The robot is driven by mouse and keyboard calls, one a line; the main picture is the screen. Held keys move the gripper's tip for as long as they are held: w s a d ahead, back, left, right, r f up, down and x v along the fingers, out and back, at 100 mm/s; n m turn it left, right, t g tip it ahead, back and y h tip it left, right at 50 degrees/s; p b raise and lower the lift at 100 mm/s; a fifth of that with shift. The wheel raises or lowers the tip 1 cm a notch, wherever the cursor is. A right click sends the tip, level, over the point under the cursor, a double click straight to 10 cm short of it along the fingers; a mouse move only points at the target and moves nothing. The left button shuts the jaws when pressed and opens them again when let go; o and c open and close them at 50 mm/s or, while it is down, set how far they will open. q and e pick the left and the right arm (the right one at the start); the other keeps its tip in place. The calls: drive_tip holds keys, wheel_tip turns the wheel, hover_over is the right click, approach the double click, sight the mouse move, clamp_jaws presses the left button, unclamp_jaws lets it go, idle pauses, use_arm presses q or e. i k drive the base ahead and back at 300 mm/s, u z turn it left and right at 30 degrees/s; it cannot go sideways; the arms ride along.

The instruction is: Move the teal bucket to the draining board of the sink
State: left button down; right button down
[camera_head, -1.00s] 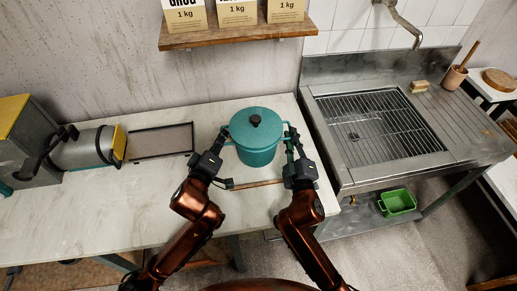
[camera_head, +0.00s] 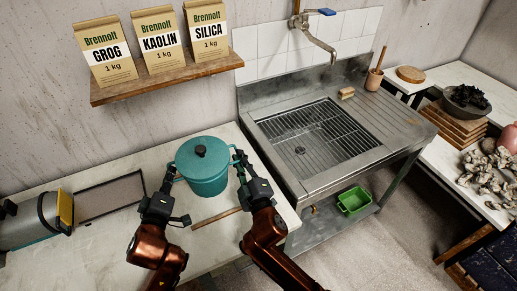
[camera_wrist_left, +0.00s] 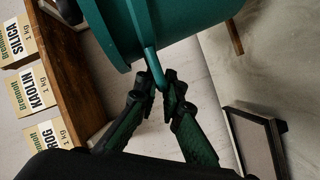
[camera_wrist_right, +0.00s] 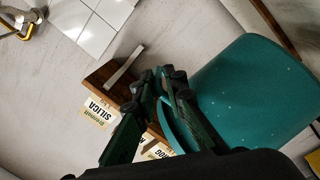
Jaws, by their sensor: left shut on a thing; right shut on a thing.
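The teal bucket (camera_head: 204,180), with a lid and dark knob, is upright over the pale worktable (camera_head: 110,245); I cannot tell whether its base touches the top. My left gripper (camera_head: 170,181) is shut on the bucket's left handle, seen in the left wrist view (camera_wrist_left: 155,68). My right gripper (camera_head: 240,162) is shut on the handle at its right side; the bucket also fills the right of the right wrist view (camera_wrist_right: 250,90). The metal sink (camera_head: 265,128) is to the right, with its grooved draining board (camera_head: 392,118) right of the racked basin.
A shelf (camera_head: 165,80) with three paper bags hangs above the bucket. A wooden stick (camera_head: 216,217) lies in front of it. A dark-framed tray (camera_head: 110,196) is left. A sponge (camera_head: 347,93) and brush pot (camera_head: 374,78) stand behind the draining board, whose middle is clear.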

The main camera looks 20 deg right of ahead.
sight(383, 112)
drive_tip(key=z, duration=0.55)
drive_tip(key=k, duration=1.3)
drive_tip(key=z, duration=0.9)
drive_tip(key=i, duration=0.4)
drive_tip(key=z, duration=0.75)
drive_tip(key=i, duration=0.9)
drive_tip(key=z, duration=0.3)
drive_tip(key=i, duration=1.8)
drive_tip(key=u, duration=1.25)
drive_tip(key=i, duration=0.45)
drive_tip(key=u, duration=0.7)
drive_tip(key=i, duration=0.4)
drive_tip(key=u, duration=0.35)
